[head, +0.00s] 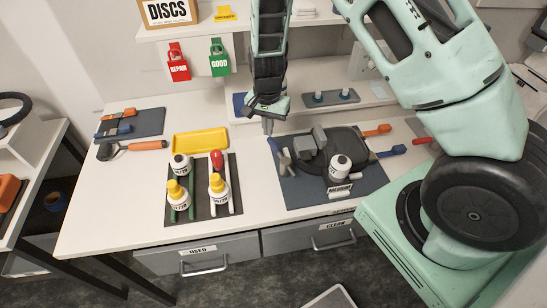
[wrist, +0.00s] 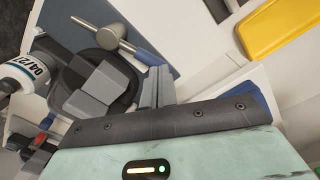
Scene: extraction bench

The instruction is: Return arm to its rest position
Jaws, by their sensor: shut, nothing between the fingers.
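My gripper (head: 268,127) points down over the middle of the bench, toward the back, with its fingers together and nothing between them. In the head view it is just left of and behind the grey-blue mat (head: 290,194). In the wrist view its closed fingers (wrist: 157,88) show beside the grey blocks on the black round device. My arm comes down from the top of the head view, and its large pale green links cover the right side. I cannot tell the height of the fingertips above the bench.
The black device (head: 352,143) and a white bottle (head: 340,166) stand on the mat. Several bottles stand on a dark mat (head: 205,212) at left, before a yellow tray (head: 200,141). A shelf (head: 160,34) runs behind. Bench space between the mats is clear.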

